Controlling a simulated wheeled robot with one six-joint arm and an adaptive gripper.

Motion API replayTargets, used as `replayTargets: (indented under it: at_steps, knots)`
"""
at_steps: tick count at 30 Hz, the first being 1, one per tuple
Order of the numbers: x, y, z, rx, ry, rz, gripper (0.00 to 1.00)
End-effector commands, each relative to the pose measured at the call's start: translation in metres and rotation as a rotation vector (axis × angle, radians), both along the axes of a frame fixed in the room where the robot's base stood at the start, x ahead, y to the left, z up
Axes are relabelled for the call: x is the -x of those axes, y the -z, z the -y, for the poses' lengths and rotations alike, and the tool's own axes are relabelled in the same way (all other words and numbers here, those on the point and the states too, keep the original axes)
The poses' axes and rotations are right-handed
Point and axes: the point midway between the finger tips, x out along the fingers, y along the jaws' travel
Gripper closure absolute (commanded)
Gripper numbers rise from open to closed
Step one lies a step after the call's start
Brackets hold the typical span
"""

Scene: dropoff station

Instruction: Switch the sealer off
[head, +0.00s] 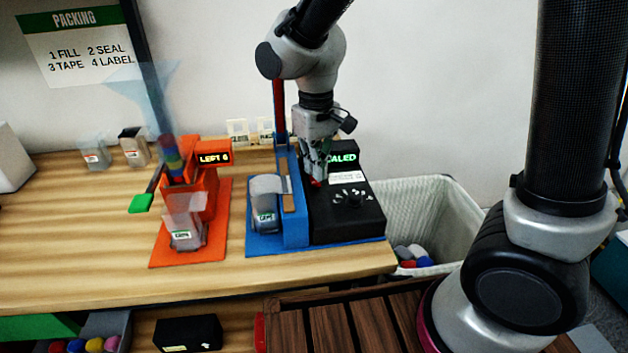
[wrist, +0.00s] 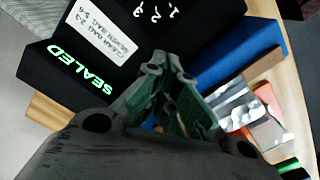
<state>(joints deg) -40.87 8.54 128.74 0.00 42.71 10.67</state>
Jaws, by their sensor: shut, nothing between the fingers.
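The sealer is a black box (head: 345,215) beside a blue frame (head: 292,215). Its screen (head: 344,158) is lit and ends in "ALED"; in the wrist view the screen (wrist: 82,70) reads "SEALED". A dial with white marks (head: 350,196) is on its top. A small red part (head: 316,183) shows at my fingertips; I cannot tell whether it is the switch. My gripper (head: 318,180) points down at the sealer's top left, shut and empty; whether it touches is unclear. In the wrist view my gripper (wrist: 163,62) covers what lies below it. A grey pouch (head: 265,208) stands in the blue frame.
Left of the sealer stands an orange machine (head: 205,190) with a "LEFT 6" screen, a clear funnel and a green lever pad (head: 141,203). A pouch (head: 186,225) stands before it. A pale bin (head: 455,215) is right of the table. The table's front left (head: 90,250) is clear.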

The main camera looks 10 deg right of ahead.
Motion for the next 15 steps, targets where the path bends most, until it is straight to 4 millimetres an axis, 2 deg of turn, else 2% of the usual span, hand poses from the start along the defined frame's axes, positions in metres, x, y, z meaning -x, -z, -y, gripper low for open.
replayTargets:
  at_steps: [15]
  knots:
    - [0.0,0.0068,0.0,0.001,0.0,-0.001,1.0]
